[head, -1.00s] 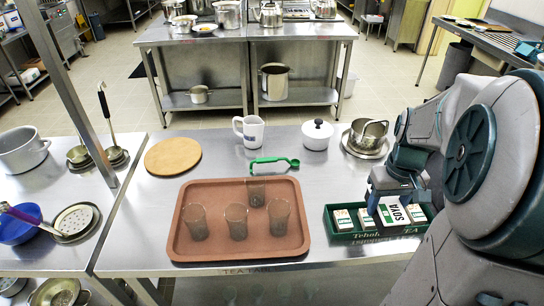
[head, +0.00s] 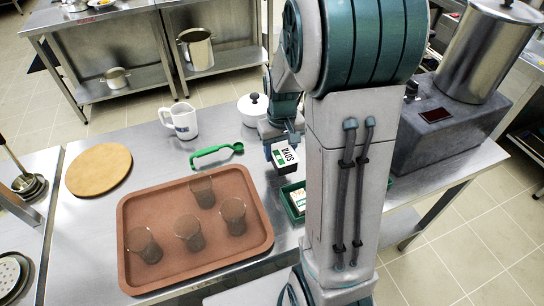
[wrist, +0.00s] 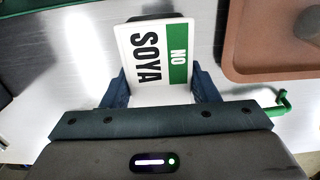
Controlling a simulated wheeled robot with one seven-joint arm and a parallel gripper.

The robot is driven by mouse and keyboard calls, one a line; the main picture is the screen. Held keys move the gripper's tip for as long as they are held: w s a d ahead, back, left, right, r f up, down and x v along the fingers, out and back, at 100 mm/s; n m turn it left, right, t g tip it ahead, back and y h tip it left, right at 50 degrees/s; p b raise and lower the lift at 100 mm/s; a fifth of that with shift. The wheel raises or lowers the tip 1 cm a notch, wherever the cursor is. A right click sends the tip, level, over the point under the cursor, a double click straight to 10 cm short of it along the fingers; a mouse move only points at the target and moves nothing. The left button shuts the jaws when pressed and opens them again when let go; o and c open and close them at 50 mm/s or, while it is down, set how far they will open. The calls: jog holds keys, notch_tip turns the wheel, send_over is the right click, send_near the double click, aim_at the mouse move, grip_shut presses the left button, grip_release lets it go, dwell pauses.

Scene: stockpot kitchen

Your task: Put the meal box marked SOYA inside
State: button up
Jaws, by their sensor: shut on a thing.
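My gripper (head: 282,150) is shut on a white meal box (head: 286,158) with a green band. In the wrist view the box (wrist: 154,55) reads "NO SOYA" and sits between the two blue fingers (wrist: 163,92). In the head view it is held at the far side of the green tray (head: 292,207), which my arm partly hides. Another white and green box (head: 299,196) shows in that tray; the rest of the tray's contents are hidden.
A brown tray (head: 135,270) with several glasses stands left of the green tray. A green-handled tool (head: 215,151), a white mug (head: 184,122) and a lidded white pot (head: 253,108) are nearby. A large steel stockpot (head: 484,52) stands on a grey unit (head: 425,140) at right.

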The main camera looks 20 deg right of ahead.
jog(key=shift+w+a+f, duration=0.45)
jog(key=shift+w+a, duration=0.1)
jog(key=shift+w, duration=0.05)
jog(key=shift+f+p, duration=0.3)
jog(key=shift+f, duration=1.75)
jog(key=shift+f, duration=0.25)
jog(key=o, duration=1.2)
jog(key=shift+r, duration=0.1)
